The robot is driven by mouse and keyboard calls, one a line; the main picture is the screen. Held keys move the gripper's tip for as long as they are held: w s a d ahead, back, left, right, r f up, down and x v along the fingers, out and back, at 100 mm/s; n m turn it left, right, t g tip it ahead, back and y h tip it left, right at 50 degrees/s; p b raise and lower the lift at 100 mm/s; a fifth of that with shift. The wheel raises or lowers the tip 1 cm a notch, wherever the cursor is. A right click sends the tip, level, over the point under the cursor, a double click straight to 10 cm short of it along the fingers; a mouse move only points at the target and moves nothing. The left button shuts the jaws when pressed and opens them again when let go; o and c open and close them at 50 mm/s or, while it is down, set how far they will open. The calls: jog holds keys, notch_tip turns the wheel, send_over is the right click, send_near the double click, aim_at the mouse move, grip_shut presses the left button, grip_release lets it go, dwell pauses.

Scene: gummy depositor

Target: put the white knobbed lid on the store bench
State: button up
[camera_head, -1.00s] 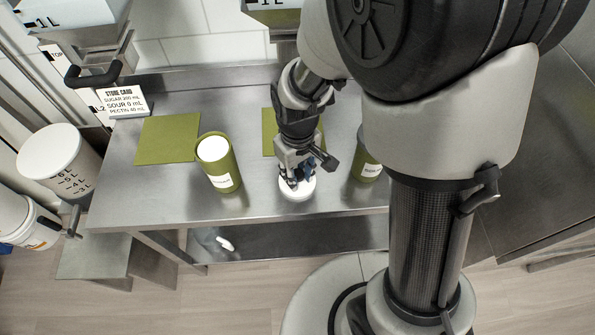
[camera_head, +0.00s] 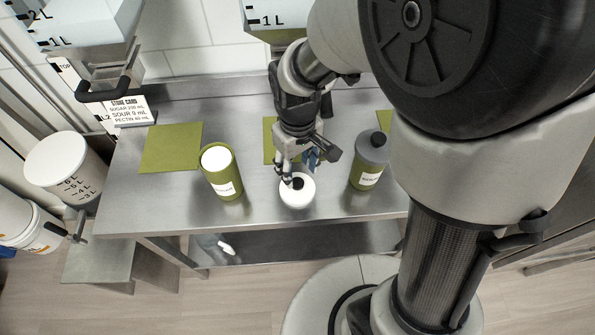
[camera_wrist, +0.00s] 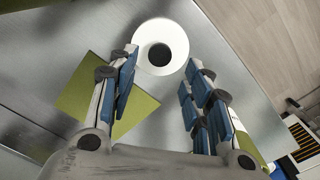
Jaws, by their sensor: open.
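The white knobbed lid (camera_head: 297,198) lies on the steel bench (camera_head: 260,207) near its front edge, between two green canisters. It is a white disc with a dark round knob in the middle. In the wrist view the lid (camera_wrist: 176,37) lies beyond my fingertips, with the knob facing the camera. My gripper (camera_head: 292,178) is open and empty, just behind and above the lid in the head view. In the wrist view its blue-padded fingers (camera_wrist: 158,65) are spread apart, with the lid ahead of the gap and no finger closed on the knob.
An open-topped green canister (camera_head: 221,174) with white contents stands left of the lid. A grey-capped green canister (camera_head: 368,165) stands right. A green mat (camera_head: 171,148) lies at the left, with other mats behind. A store card (camera_head: 127,110) stands at back left. White buckets (camera_head: 62,165) stand left.

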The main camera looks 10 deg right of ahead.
notch_tip(320, 180, up, 5)
jog(key=p, duration=0.1)
notch_tip(320, 180, up, 9)
jog(key=m+t, duration=0.2)
send_over(298, 182)
jog(key=s+d, duration=0.5)
jog(key=s+d+r+m+t, duration=0.2)
jog(key=s+d+r+m, duration=0.1)
jog(key=s, duration=0.5)
jog(key=shift+s+d+r+m+t, duration=0.15)
jog(key=shift+d+r+m+t, duration=0.15)
jog(key=shift+d+r, duration=0.5)
